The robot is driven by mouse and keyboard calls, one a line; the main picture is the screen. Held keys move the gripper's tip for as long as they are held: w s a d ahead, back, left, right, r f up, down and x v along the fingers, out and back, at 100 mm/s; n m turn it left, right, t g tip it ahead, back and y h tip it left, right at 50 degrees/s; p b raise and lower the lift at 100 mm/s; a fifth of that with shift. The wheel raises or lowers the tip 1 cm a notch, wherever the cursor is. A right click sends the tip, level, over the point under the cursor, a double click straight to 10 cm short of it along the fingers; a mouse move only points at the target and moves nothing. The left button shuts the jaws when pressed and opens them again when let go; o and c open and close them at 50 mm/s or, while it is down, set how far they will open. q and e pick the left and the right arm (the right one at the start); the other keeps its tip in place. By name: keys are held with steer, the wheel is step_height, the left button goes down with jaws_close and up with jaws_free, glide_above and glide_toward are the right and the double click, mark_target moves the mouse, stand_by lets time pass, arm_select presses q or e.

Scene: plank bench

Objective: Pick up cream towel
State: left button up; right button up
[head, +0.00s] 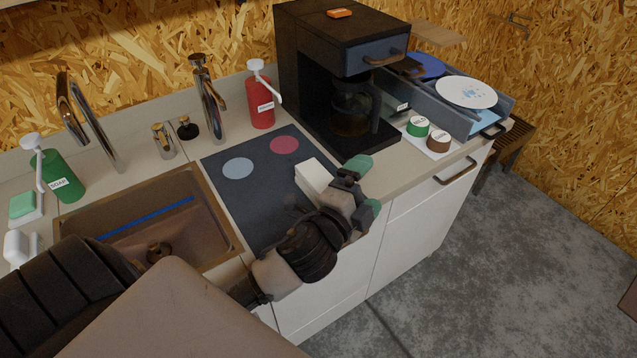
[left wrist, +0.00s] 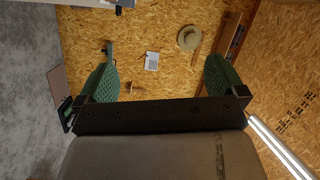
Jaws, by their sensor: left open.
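A pale cream folded block (head: 313,176), which looks like the cream towel, lies on the dark mat (head: 250,205) at its right side. My left gripper (head: 363,188) is just right of it, over the counter's front edge, and hides part of its surroundings. Its green fingertips are apart with nothing between them. In the left wrist view the open fingers (left wrist: 163,78) face the chipboard wall, and the towel is not in that view. My right gripper is not in view.
A black coffee machine (head: 335,75) stands behind the towel. A sink (head: 150,215) with faucets is at left. A red pump bottle (head: 260,100) stands behind the mat. At right are plates (head: 466,92) in a grey tray and two small labelled pots (head: 417,127).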

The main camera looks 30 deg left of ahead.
arm_select(q)
steer(key=w+d+r+m+g+h, duration=0.25)
steer(key=d+r+m+h, duration=0.5)
steer(key=m+h, duration=0.85)
steer(key=m+g+y, duration=1.4)
steer(key=m+g, duration=0.1)
steer(key=m, duration=1.2)
glide_above(316, 174)
steer(key=d, duration=0.7)
steer(key=f, duration=1)
steer(key=shift+w, duration=0.2)
steer(key=a+y, duration=0.1)
steer(key=a, duration=0.1)
steer(key=a+r+y, duration=0.1)
steer(key=a, duration=0.1)
steer(key=a+g+y, duration=0.1)
steer(key=a, duration=0.1)
steer(key=shift+s+a+r, duration=0.15)
steer(key=shift+a+r, duration=0.05)
steer(key=shift+a, duration=0.15)
step_height(316, 174, down, 5)
steer(key=shift+a+r+p, duration=0.15)
steer(key=shift+r+p, duration=0.05)
steer(key=shift+p, duration=0.45)
step_height(316, 174, down, 6)
steer(key=shift+s+r+p, duration=0.1)
steer(key=shift+r+p, duration=0.15)
steer(key=shift+p, duration=0.95)
steer(key=shift+f, duration=0.2)
steer(key=c, duration=1)
